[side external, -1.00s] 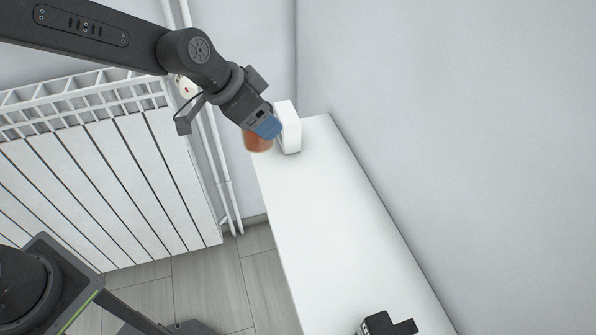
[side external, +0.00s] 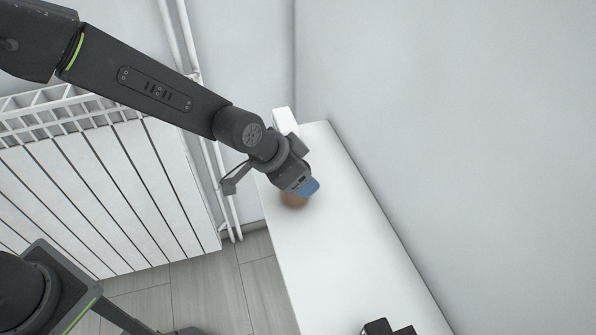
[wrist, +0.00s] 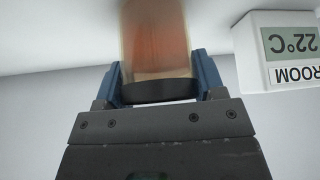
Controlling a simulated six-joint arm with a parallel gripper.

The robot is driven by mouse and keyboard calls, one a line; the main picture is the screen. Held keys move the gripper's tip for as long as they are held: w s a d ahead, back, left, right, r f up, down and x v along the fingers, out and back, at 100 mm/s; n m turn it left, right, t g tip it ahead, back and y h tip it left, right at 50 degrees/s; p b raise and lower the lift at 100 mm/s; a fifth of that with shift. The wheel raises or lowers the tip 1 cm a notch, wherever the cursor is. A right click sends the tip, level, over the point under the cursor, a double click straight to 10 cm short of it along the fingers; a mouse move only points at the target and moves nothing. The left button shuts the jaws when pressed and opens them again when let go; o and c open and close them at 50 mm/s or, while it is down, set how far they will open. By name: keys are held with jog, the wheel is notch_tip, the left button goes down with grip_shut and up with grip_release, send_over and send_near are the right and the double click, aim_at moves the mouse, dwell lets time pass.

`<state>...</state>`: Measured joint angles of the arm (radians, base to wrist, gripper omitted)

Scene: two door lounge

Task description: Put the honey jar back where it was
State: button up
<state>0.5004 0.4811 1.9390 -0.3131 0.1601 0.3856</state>
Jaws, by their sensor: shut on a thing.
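The honey jar (wrist: 156,45) shows in the wrist view as a blurred orange-brown body with a dark band at its near end. In the side view the jar (side external: 294,200) is a blurred brown shape partly hidden under my gripper. My gripper (side external: 308,187) is shut on the jar, with a blue finger on each side of it in the wrist view (wrist: 160,82). The jar is over the left part of the white tabletop (side external: 330,250). I cannot tell whether it touches the surface.
A white room thermometer box (side external: 285,122) reading 22°C stands at the far end of the tabletop, and in the wrist view (wrist: 272,50) it is right of the jar. A radiator (side external: 90,195) and pipes are at the left. The middle of the tabletop is clear. A dark object (side external: 385,328) sits at the near edge.

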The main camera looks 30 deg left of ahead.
jog(key=o, duration=1.2)
jog(key=shift+f, duration=0.15)
jog(key=shift+r, duration=0.2)
jog(key=v, duration=1.1)
jog(key=s+a+r+n+y, duration=0.1)
jog(key=s+a+r+n, duration=0.2)
jog(key=s+a, duration=0.5)
jog(key=s+a+r+n+y, duration=0.2)
jog(key=s+a+r+n, duration=0.1)
jog(key=s+a, duration=0.6)
jog(key=a, duration=0.4)
jog(key=shift+r+n+y, duration=0.2)
jog(key=shift+n+y, duration=0.1)
jog(key=shift+n, duration=0.1)
